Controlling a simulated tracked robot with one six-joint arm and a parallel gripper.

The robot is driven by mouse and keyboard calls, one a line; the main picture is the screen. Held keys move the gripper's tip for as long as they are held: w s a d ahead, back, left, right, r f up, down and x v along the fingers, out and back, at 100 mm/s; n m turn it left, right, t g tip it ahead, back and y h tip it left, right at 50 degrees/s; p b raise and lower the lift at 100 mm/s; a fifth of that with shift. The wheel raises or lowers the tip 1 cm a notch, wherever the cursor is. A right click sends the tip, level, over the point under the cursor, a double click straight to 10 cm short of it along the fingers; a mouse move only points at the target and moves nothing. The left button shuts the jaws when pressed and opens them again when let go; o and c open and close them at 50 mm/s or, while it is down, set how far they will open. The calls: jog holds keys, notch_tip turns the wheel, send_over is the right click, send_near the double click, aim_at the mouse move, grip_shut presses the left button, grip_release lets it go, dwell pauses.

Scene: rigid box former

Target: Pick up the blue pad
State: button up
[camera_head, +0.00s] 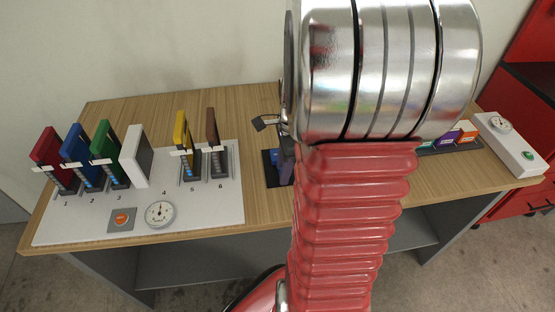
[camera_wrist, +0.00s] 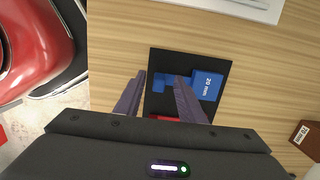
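A blue block marked 20 mm (camera_wrist: 207,85) lies on a dark square plate (camera_wrist: 190,55) in the wrist view. A smaller blue piece (camera_wrist: 160,80) joins or adjoins it on the left. I cannot tell whether they are one part. My gripper (camera_wrist: 159,76) is open, its two fingers apart over the plate with the smaller blue piece between or below their tips. Contact cannot be told. A bit of red shows between the fingers. In the head view, a bit of blue (camera_head: 274,156) shows on the dark plate (camera_head: 270,177), largely hidden by my arm.
A white board (camera_head: 100,222) at the left holds upright red, blue (camera_head: 77,143), green, white, yellow and brown panels, plus a dial (camera_head: 160,214) and orange button. Coloured blocks (camera_head: 467,136) and a white box with a dial (camera_head: 512,143) stand at the right.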

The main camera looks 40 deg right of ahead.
jog(key=shift+f, duration=0.25)
jog(key=shift+c, duration=0.5)
grip_shut()
